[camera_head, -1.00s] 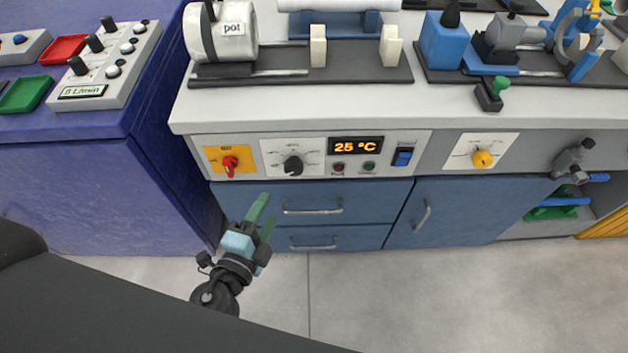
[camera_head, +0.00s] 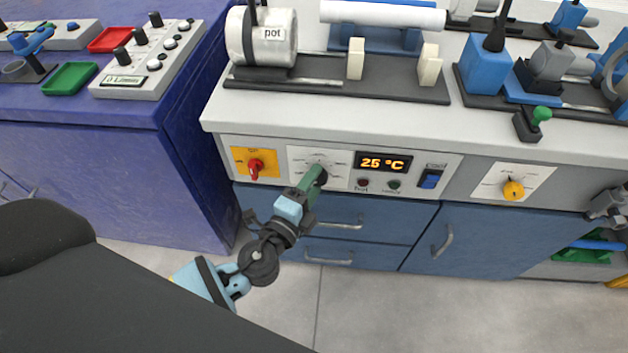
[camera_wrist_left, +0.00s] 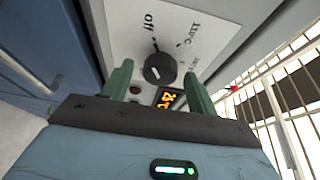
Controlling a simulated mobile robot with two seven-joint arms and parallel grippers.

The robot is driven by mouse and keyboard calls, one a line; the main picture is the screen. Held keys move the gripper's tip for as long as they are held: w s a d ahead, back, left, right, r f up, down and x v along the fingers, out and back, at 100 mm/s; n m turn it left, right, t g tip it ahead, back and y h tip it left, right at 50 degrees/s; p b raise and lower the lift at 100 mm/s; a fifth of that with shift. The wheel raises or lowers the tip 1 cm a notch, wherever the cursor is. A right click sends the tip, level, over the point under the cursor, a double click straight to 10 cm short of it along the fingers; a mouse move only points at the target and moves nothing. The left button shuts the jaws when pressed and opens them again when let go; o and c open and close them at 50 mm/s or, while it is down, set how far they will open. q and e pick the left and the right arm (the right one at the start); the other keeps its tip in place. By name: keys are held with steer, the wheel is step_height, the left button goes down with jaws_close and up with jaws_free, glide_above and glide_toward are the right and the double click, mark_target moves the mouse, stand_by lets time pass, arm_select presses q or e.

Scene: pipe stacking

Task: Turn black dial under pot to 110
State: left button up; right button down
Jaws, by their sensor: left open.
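The black dial (camera_wrist_left: 158,68) sits on a white plate marked "off" and "110°C" in the left wrist view. In the head view the dial (camera_head: 322,178) is partly hidden by my left gripper (camera_head: 316,174). My left gripper (camera_wrist_left: 158,70) is open, its green fingers on either side of the dial in the wrist view, with visible gaps. I cannot tell whether the tips reach past the dial's face. The white cylinder labelled "pot" (camera_head: 273,35) lies on the bench above. The orange display (camera_head: 384,163) seems to read 25 °C.
A red knob on a yellow plate (camera_head: 255,167) is left of the dial. A blue switch (camera_head: 430,179) is to the right, and a yellow knob (camera_head: 513,190) farther right. The blue table (camera_head: 120,175) stands at left. Drawer handles (camera_head: 333,223) stick out below the panel.

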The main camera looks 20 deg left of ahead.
arm_select(q)
steer(key=shift+w, duration=0.45)
arm_select(e)
steer(key=shift+w, duration=0.1)
arm_select(q)
steer(key=c, duration=1)
steer(key=m+g+y+p, duration=0.1)
steer(key=m+p, duration=0.2)
steer(key=p, duration=0.2)
steer(key=m+g+y+p, duration=0.1)
steer(key=m+p, duration=0.2)
steer(key=p, duration=0.2)
steer(key=m+g+p, duration=0.1)
steer(key=m+p, duration=0.2)
steer(key=p, duration=0.3)
steer(key=shift+w+d+r+g+y, duration=0.15)
steer(key=shift+d+r+g+y, duration=0.05)
steer(key=shift+r+g+y, duration=0.2)
arm_select(e)
step_height(320, 180, up, 15)
steer(key=w+t, duration=0.1)
steer(key=w, duration=0.1)
steer(key=shift+w+f, duration=0.15)
arm_select(q)
steer(key=shift+m, duration=0.3)
arm_select(e)
steer(key=shift+s, duration=0.2)
